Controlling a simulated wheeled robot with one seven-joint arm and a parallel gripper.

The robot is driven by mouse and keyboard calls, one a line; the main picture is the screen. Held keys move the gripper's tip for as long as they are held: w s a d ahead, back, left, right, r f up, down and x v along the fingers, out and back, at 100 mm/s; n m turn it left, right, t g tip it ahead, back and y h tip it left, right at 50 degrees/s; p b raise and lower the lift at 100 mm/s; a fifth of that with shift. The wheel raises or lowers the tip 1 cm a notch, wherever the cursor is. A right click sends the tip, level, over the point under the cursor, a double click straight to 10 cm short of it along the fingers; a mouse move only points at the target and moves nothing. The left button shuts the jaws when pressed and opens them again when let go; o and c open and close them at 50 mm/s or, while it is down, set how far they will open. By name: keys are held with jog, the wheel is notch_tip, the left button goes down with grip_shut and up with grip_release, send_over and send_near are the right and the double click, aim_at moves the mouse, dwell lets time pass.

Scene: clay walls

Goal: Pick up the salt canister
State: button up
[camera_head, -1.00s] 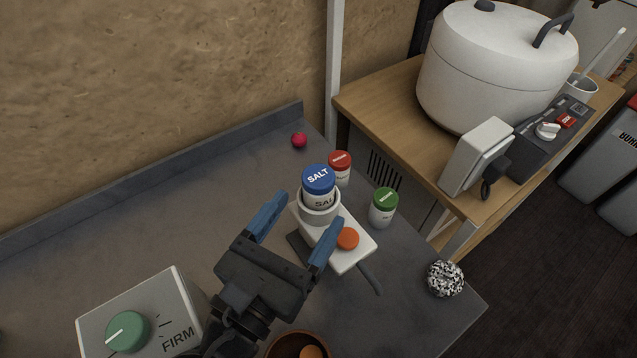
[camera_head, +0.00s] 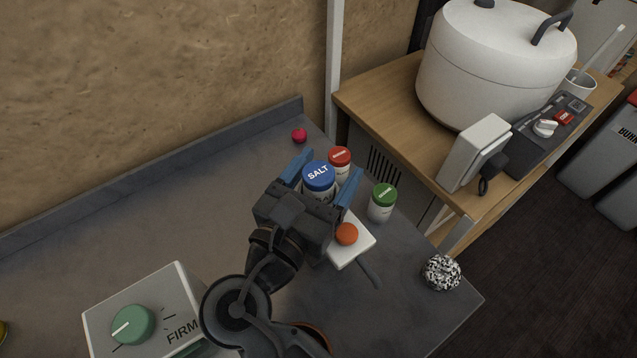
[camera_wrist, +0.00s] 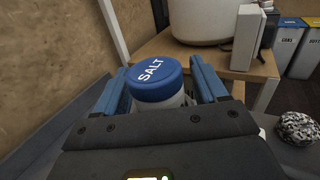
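The salt canister (camera_head: 319,177) has a blue lid marked SALT and a pale body. It stands upright on the grey counter side of the scene, and its lower part is hidden behind my gripper. My gripper (camera_head: 322,178) is open, with one blue finger on each side of the canister. Contact on the right side is hard to tell.
A red-lidded jar (camera_head: 340,162) and a green-lidded jar (camera_head: 381,203) stand close to the right. An orange round thing (camera_head: 346,234) rests on a white block (camera_head: 352,251). A FIRM dial box (camera_head: 150,315) is front left.

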jog(key=c, duration=1)
jog(key=shift+r, duration=0.1)
